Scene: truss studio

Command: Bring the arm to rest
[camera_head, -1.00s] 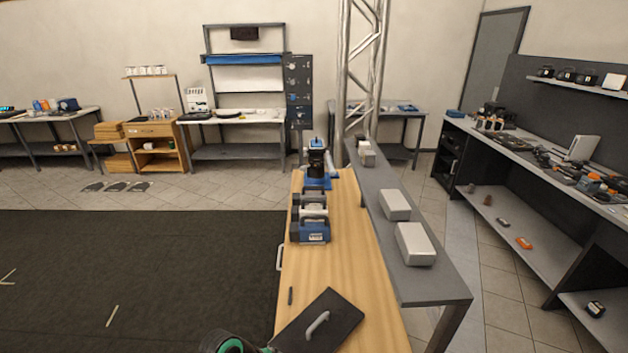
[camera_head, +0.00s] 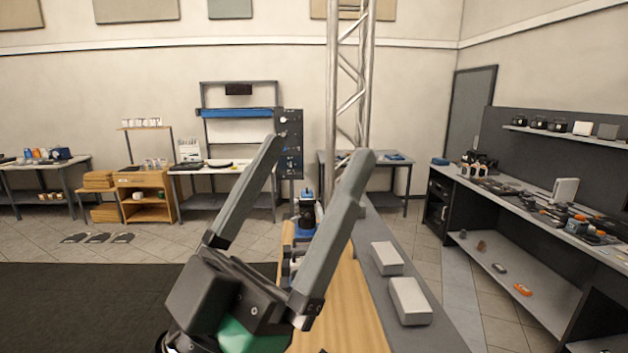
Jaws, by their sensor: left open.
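My left gripper (camera_head: 318,165) stands large in the lower middle of the head view. Its two long grey fingers point up and away and are spread wide apart, with nothing between them. Its dark and green wrist is at the bottom edge. My right gripper is not in view.
Two pale boxes (camera_head: 387,258) (camera_head: 410,301) sit on the grey shelf (camera_head: 440,328) right of the bench. A metal truss (camera_head: 347,90) rises behind. A long cluttered counter (camera_head: 535,205) runs along the right. Dark floor matting (camera_head: 80,300) lies clear at left.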

